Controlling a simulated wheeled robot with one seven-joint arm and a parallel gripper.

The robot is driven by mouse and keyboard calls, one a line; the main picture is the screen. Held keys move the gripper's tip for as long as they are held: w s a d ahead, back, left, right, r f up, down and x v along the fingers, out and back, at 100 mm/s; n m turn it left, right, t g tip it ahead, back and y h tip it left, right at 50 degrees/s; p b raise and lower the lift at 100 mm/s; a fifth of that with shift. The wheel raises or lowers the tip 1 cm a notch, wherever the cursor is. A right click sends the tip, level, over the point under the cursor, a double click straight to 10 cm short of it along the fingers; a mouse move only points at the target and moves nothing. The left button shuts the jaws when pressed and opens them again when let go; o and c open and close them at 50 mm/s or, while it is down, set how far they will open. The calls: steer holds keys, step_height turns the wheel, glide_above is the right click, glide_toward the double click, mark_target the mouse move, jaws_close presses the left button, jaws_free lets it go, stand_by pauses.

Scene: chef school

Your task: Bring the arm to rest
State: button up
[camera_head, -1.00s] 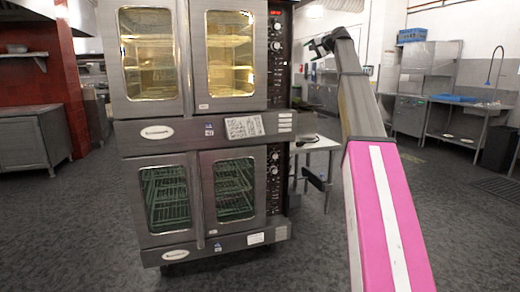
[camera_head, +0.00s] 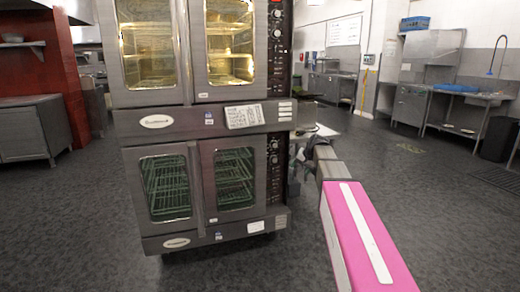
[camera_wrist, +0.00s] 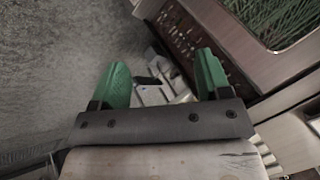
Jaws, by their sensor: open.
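My arm (camera_head: 362,235), with its pink link, reaches forward from the lower right in the head view. Its far end is beside the right side of the double oven (camera_head: 160,121). My gripper is small and hard to make out there. In the wrist view my gripper (camera_wrist: 162,68) shows two green fingers spread apart, with nothing held between them. The oven's control panel (camera_wrist: 190,35) and lower door (camera_wrist: 262,12) lie just beyond the right finger. I cannot tell the exact gap to the oven.
A small white table (camera_head: 325,130) stands behind my arm, partly hidden. A steel sink counter (camera_head: 470,98) is at the right and a cabinet (camera_head: 30,130) at the left. The grey floor (camera_head: 440,215) at the right front is clear.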

steer(key=s+f+n+g+h, duration=0.1)
steer(key=s+f+g+h, duration=0.1)
steer(key=s+f, duration=1)
steer(key=s+f+n+g+h, duration=0.1)
steer(key=s+f+n+g, duration=0.1)
steer(key=s+f, duration=0.9)
steer(key=s+g, duration=0.1)
steer(key=s, duration=0.7)
steer(key=shift+s+a+f+h, duration=0.15)
steer(key=shift+s+f+h, duration=0.05)
steer(key=shift+f+h, duration=0.2)
steer(key=shift+w, duration=0.1)
